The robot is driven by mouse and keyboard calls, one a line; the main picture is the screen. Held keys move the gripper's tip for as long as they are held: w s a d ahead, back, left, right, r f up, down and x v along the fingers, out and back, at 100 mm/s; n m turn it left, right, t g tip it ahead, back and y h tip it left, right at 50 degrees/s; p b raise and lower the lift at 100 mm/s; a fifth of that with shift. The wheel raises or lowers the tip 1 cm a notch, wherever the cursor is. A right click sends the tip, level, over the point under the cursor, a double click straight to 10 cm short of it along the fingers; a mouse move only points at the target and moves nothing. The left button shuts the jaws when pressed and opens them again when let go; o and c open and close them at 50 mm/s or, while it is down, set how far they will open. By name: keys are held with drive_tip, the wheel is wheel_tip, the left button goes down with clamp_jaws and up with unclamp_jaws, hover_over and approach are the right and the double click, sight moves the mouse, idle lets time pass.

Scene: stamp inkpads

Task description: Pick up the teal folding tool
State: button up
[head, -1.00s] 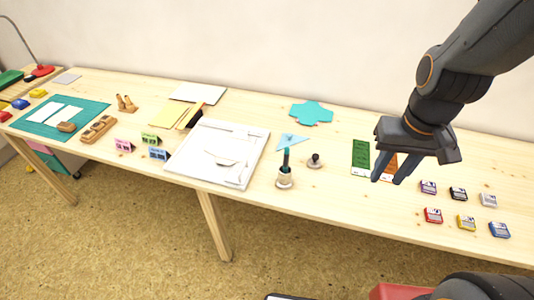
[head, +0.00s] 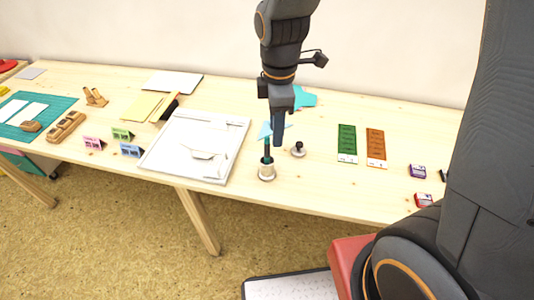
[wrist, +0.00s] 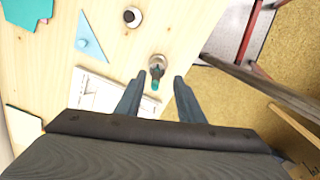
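The teal folding tool (head: 267,149) stands upright in a small round metal-and-wood holder (head: 267,173) near the table's front edge. In the wrist view the tool (wrist: 155,84) shows between my fingers, pointing toward the camera, with its holder (wrist: 157,61) just beyond. My gripper (head: 278,143) is above and slightly right of the tool in the head view. In the wrist view my gripper (wrist: 157,80) has its two fingers apart, one on each side of the tool, with gaps visible. Nothing is held.
A dark-knobbed stamp (head: 298,149) stands close to the right of the holder. A light-blue triangle (wrist: 90,38) lies behind it, and a white tray (head: 205,165) lies left. Green (head: 347,142) and brown (head: 376,146) strips lie farther right. Inkpads (head: 418,171) sit at the right.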

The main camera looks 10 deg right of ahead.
sight(267, 161)
drive_tip(key=n, duration=0.1)
drive_tip(key=a+n, duration=0.2)
drive_tip(key=shift+w+f, duration=0.25)
drive_tip(key=shift+f, duration=0.35)
drive_tip(key=shift+w+a+f+p, duration=0.1)
drive_tip(key=shift+f+p, duration=0.35)
drive_tip(key=shift+f, duration=1.4)
drive_tip(key=shift+w+f+p, duration=0.1)
drive_tip(key=shift+f+p, duration=0.3)
drive_tip(key=shift+f, duration=1.4)
drive_tip(key=shift+c, duration=0.5)
clamp_jaws()
